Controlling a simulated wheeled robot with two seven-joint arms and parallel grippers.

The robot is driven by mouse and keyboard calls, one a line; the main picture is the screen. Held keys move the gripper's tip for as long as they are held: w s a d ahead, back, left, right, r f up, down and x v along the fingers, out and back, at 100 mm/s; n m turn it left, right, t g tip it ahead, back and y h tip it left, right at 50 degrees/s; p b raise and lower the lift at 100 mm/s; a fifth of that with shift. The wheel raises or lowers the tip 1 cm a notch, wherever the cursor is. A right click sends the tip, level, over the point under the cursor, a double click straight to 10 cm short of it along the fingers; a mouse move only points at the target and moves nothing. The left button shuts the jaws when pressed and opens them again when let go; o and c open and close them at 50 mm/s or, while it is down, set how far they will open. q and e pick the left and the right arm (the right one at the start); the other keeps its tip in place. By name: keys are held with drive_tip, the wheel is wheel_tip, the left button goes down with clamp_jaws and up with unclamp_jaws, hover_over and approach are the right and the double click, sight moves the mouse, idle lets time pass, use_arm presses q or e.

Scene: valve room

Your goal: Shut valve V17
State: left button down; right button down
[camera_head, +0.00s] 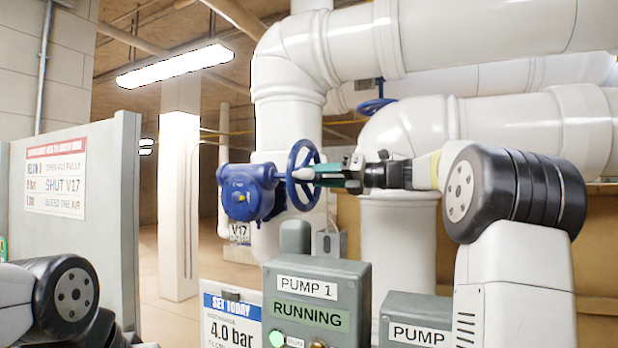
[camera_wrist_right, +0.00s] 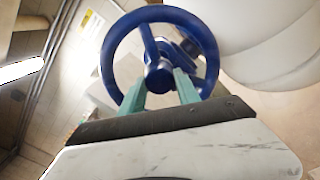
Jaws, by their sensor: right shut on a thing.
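Valve V17 has a blue body (camera_head: 247,192) with a blue spoked handwheel (camera_head: 293,165) on its right side. A tag (camera_head: 239,231) reading V17 hangs below the body. My right gripper (camera_head: 316,173) reaches in from the right and is shut on the handwheel. In the right wrist view, the green fingers (camera_wrist_right: 161,88) lie on either side of the wheel's middle, close to the hub of the handwheel (camera_wrist_right: 205,42). Which part is between the pads is partly hidden. My left arm shows at the lower left, but its gripper is out of view.
A board at left carries a sign (camera_head: 55,172) with a line reading SHUT V17. The Pump 1 box (camera_head: 315,272), reading RUNNING, stands below the valve, with a 4.0 bar sign (camera_head: 229,322) beside it. Large white pipes (camera_head: 340,45) surround the valve. Another blue handwheel (camera_head: 375,106) sits behind.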

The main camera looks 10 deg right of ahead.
drive_tip(key=shift+f, duration=0.1)
drive_tip(key=c, duration=0.9)
unclamp_jaws()
drive_tip(key=v, duration=0.7)
drive_tip(key=shift+s+d, duration=0.25)
drive_tip(key=shift+d, duration=0.1)
drive_tip(key=shift+s, duration=0.1)
